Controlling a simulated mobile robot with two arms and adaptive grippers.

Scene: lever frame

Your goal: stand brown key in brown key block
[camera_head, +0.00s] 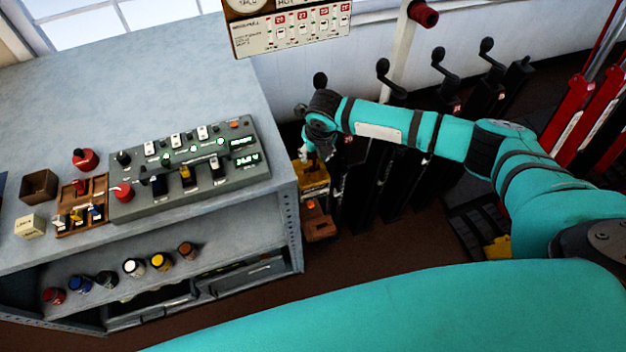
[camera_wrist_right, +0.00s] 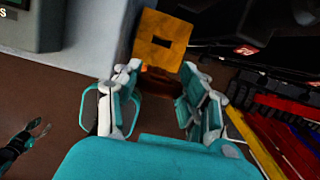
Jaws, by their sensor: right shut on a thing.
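My right gripper (camera_head: 308,155) is beside the right end of the bench, above a yellow block and a brown block. In the right wrist view its fingers (camera_wrist_right: 164,92) stand around a dark brown thing (camera_wrist_right: 160,80), which seems to be the brown key and is mostly in shadow. The brown key block (camera_head: 319,226) sits low at the bench end, under the yellow block (camera_head: 312,178). The yellow block (camera_wrist_right: 163,40) shows a dark slot in the wrist view. What seems to be my left gripper (camera_wrist_right: 42,127) is small at the wrist view's left edge.
The grey bench (camera_head: 190,80) carries a control box (camera_head: 190,165), a wooden key rack (camera_head: 82,205) and an open brown box (camera_head: 39,187). Several coloured cups stand on its shelf. Black levers (camera_head: 440,75) and red levers (camera_head: 575,105) stand close to my right arm.

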